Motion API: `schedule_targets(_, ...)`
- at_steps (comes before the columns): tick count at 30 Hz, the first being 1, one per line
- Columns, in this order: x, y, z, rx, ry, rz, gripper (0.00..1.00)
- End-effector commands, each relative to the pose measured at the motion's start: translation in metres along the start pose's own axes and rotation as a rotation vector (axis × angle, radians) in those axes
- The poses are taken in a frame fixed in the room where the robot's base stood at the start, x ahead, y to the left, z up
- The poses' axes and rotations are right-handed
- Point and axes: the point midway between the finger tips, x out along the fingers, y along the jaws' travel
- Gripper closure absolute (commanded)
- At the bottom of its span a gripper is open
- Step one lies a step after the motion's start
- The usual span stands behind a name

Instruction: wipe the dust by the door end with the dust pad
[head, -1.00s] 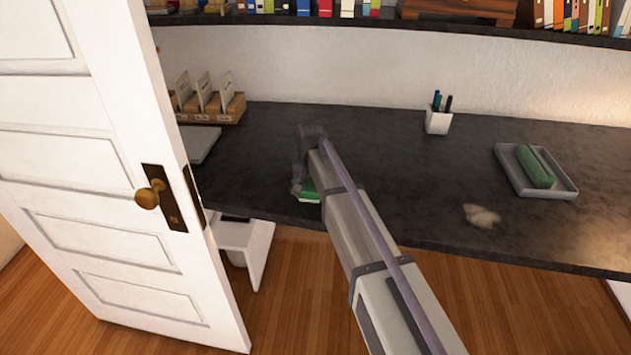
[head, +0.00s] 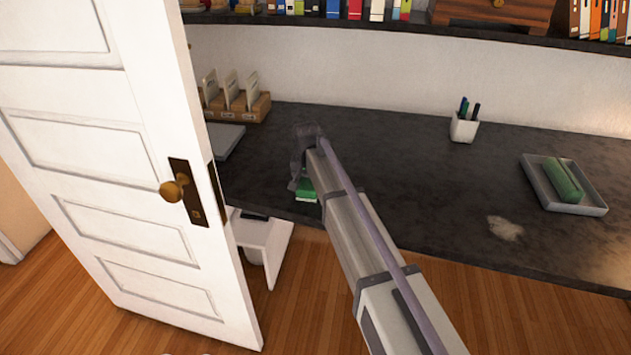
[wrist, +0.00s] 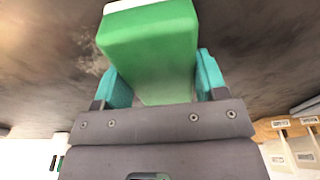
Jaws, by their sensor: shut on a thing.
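My gripper (head: 302,178) is shut on a green dust pad (head: 307,195) with a white base, low over the front part of the dark desk near the door. In the wrist view the pad (wrist: 150,45) sits between the two teal fingers. I cannot tell whether it touches the desk. A faint pale dust smudge (wrist: 92,65) shows beside the pad in the wrist view. In the head view the arm and pad hide much of the desk there. Another pale dust patch (head: 505,228) lies on the right part of the desk, near the front edge.
An open white door (head: 120,180) stands at the left, close to the desk end. A card box (head: 240,105) and a grey flat object (head: 225,138) are at the left back. A pen cup (head: 464,127) and a grey tray (head: 590,208) holding a green block (head: 563,180) are at the right.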

Motion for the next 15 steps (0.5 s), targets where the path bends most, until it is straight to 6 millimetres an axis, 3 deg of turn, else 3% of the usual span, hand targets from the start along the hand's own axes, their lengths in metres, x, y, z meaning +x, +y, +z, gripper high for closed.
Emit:
schedule_targets(9, 0.005, 0.0, -0.026, 0.0, 0.0, 0.001, 0.56)
schedule_targets(15, 0.006, 0.001, -0.029, 0.0, 0.001, 0.001, 0.56)
